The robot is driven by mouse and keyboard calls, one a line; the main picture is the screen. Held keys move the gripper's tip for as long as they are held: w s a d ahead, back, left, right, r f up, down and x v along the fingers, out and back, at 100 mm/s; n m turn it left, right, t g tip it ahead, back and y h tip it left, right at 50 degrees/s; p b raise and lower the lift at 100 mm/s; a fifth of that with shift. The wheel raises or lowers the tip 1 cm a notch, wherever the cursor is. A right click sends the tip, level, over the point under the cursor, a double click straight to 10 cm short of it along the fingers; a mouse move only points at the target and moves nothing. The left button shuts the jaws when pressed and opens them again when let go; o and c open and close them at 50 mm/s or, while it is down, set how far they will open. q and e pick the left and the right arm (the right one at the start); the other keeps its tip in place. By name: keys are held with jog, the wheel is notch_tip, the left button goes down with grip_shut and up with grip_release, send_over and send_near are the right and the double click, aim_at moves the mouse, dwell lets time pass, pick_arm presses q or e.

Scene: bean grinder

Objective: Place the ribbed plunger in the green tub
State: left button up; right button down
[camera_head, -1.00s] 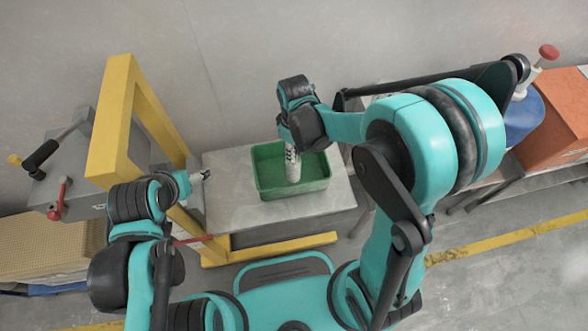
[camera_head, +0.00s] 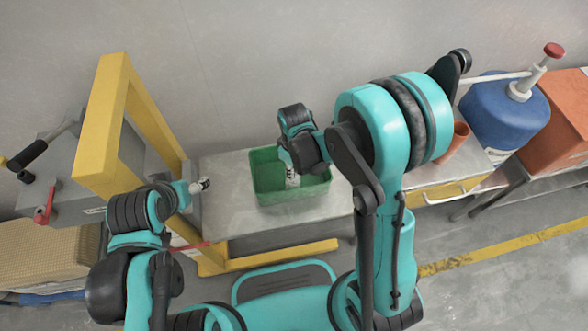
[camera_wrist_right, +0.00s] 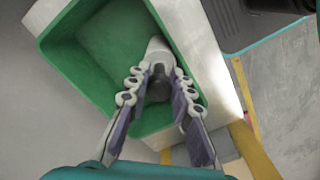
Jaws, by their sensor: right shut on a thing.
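The green tub (camera_head: 268,192) stands on a light-topped table in the middle of the head view. It also fills much of the right wrist view (camera_wrist_right: 95,55). My right gripper (camera_head: 292,178) reaches down inside the tub, near its right part. In the wrist view its fingers (camera_wrist_right: 158,92) are shut on the ribbed plunger (camera_wrist_right: 158,50), a pale grey piece with a dark end between the fingertips. Its lower end points into the tub; whether it touches the floor I cannot tell. My left gripper (camera_head: 202,185) is left of the tub; its jaws are too small to read.
A yellow frame (camera_head: 112,110) stands left of the table (camera_head: 225,225), before a grey machine with handles. A blue jug (camera_head: 500,110), an orange box (camera_head: 568,125) and a terracotta cup (camera_head: 455,140) are on the right. The tub's left part is empty.

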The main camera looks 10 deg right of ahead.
jog(key=c, duration=1.3)
grip_release()
jog(key=shift+f, duration=0.15)
jog(key=shift+c, duration=0.2)
notch_tip(320, 180, up, 11)
jog(key=p, duration=0.5)
jog(key=s+d+r+m+t, duration=0.3)
jog(key=s+r+m, duration=0.1)
jog(key=r, duration=0.2)
jog(key=s+d+r+m+t, duration=0.4)
jog(key=s+r+m, duration=0.1)
jog(key=r, duration=0.2)
jog(key=shift+s+d+r, duration=0.15)
jog(key=shift+d, duration=0.15)
